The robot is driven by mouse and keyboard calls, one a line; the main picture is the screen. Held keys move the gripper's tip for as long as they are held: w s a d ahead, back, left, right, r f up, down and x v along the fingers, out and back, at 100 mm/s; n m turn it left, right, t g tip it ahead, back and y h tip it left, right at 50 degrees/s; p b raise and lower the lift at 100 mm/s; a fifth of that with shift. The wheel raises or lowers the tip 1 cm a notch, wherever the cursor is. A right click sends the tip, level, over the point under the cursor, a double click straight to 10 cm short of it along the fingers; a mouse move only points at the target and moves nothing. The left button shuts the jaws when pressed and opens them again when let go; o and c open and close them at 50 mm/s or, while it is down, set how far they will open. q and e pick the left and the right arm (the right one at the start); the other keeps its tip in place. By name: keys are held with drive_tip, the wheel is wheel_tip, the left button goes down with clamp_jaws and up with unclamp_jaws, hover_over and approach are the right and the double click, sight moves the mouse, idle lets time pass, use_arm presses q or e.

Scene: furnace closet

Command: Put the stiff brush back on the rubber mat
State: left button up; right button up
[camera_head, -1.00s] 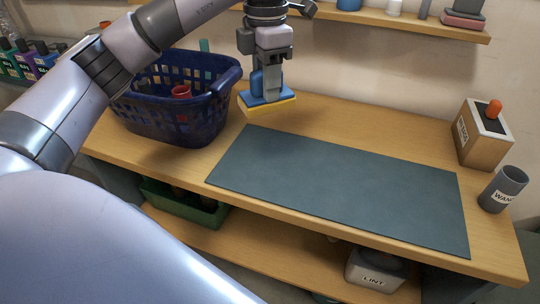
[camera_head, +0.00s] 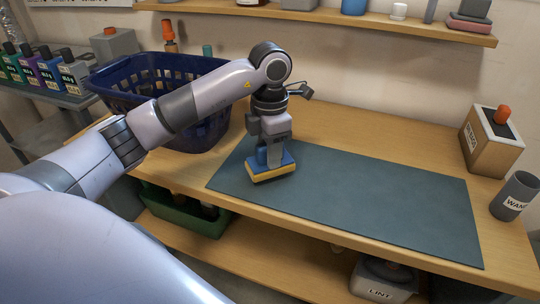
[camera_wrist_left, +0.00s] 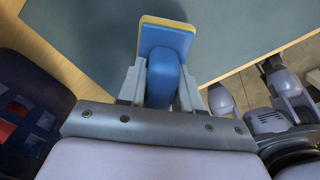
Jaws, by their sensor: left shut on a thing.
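The stiff brush (camera_head: 272,169) has a blue block and handle with a yellow underside. My left gripper (camera_head: 270,155) is shut on its blue handle, pointing down. The brush is over the left part of the dark grey-green rubber mat (camera_head: 370,195); I cannot tell whether its yellow side touches the mat. In the left wrist view the brush (camera_wrist_left: 166,40) extends ahead from between the fingers of the left gripper (camera_wrist_left: 161,85), with the mat (camera_wrist_left: 235,30) beyond it. My right gripper is not in view.
A dark blue basket (camera_head: 150,85) stands left of the mat on the wooden bench. A wooden box with an orange knob (camera_head: 490,140) and a grey cup (camera_head: 515,196) stand at the right. A shelf (camera_head: 330,18) runs along the back wall. The rest of the mat is bare.

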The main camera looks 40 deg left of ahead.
use_arm(q)
drive_tip(key=shift+f, duration=0.75)
drive_tip(key=shift+f, duration=0.1)
drive_tip(key=o, duration=1.1)
drive_tip(key=shift+r, duration=0.2)
wheel_tip(320, 180, up, 12)
drive_tip(key=shift+f+p, duration=0.1)
drive_tip(key=shift+p, duration=0.5)
